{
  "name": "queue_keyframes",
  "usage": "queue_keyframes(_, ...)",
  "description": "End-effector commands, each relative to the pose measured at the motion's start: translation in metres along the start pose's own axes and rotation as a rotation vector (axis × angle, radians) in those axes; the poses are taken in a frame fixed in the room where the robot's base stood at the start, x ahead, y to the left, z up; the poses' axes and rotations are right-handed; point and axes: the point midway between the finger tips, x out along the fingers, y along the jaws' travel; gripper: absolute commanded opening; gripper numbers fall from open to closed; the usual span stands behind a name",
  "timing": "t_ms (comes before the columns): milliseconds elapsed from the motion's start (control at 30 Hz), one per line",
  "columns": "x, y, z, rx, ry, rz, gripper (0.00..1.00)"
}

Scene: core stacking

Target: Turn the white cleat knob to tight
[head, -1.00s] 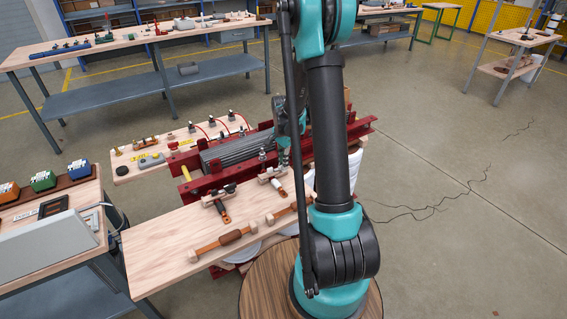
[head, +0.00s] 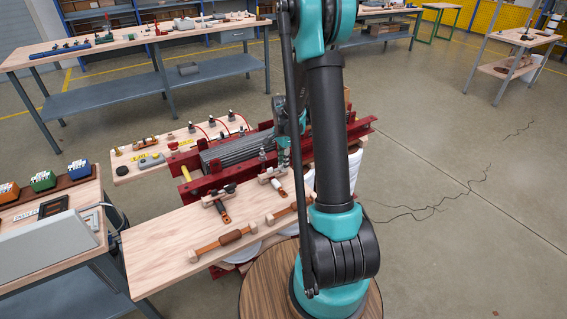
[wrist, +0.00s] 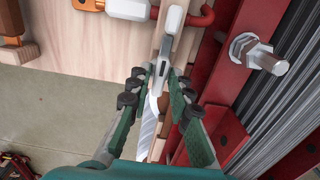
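In the wrist view a white knob (wrist: 174,19) sits at the top centre, with a grey metal arm running down from it. My gripper (wrist: 161,72) shows below it, its two fingers with green pads and black joints pointing up the picture. The fingertips stand apart on either side of the grey arm's lower end. I cannot tell whether they touch it. A second white piece (wrist: 128,9) on an orange part lies to the left. In the head view my arm hides most of the gripper and the knob.
A red beam (wrist: 235,65) with a metal bolt (wrist: 259,54) stands close to the right of the fingers, beside grey ribbed material (wrist: 298,65). In the head view a wooden board (head: 180,240) holds several clamps and handles. Open floor (head: 450,190) lies to the right.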

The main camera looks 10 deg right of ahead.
Motion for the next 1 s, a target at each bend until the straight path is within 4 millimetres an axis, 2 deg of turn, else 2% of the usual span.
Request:
queue_keyframes(133,-0.002,0.0,0.0,0.0,0.0,0.0,0.2)
queue_keyframes(267,-0.013,0.0,0.0,0.0,0.0,0.0,0.2)
queue_keyframes(700,-0.095,0.0,0.0,0.0,0.0,0.0,0.2)
queue_keyframes(800,-0.107,0.0,0.0,0.0,0.0,0.0,0.2)
queue_keyframes(1000,-0.119,0.0,0.0,0.0,0.0,0.0,0.2)
